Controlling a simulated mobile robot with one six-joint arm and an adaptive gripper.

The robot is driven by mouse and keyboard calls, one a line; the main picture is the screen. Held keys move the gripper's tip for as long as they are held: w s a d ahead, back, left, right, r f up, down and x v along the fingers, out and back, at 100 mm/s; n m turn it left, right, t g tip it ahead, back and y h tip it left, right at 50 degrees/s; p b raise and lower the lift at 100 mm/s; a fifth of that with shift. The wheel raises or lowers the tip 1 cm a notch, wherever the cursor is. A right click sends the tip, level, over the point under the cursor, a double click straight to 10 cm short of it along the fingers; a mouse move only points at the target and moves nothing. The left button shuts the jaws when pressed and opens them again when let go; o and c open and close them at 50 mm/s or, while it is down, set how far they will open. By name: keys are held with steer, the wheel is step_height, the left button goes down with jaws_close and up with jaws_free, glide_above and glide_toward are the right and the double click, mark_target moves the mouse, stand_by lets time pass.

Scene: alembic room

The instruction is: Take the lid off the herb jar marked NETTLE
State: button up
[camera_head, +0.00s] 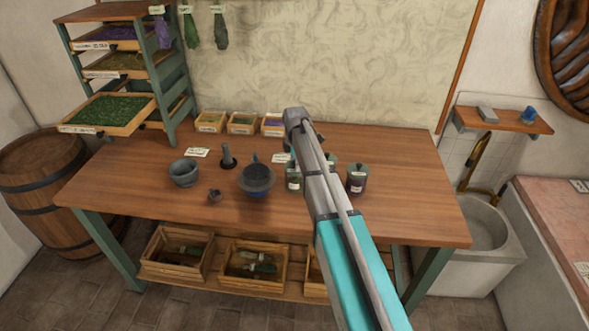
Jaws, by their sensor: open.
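Several lidded glass herb jars stand on the wooden worktable (420,200), right of its middle. A greenish jar (293,183) with a pale label is just left of my arm. A dark purplish jar (357,183) with a dark lid and pale label is just right of it. Another jar (332,160) behind is mostly covered by my arm. The labels are too small to read, so I cannot tell which jar is NETTLE. My arm reaches over the table between the jars. My gripper cannot be made out; the arm hides it.
A dark bowl (257,181), a grey mortar (184,173), a pestle-like piece (228,157) and a small pot (215,195) stand left of the jars. Small herb boxes (243,124) line the back. A drying rack (173,75) stands at left. The table's right end is clear.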

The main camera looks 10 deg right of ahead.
jaws_close()
stand_by(0.3)
steer(key=shift+r, duration=0.15)
steer(key=shift+r+p, duration=0.95)
steer(key=shift+p, duration=0.2)
steer(key=s+r+p, duration=1)
steer(key=s, duration=0.4)
steer(key=shift+a+r+p, duration=0.35)
steer(key=shift+r, duration=0.05)
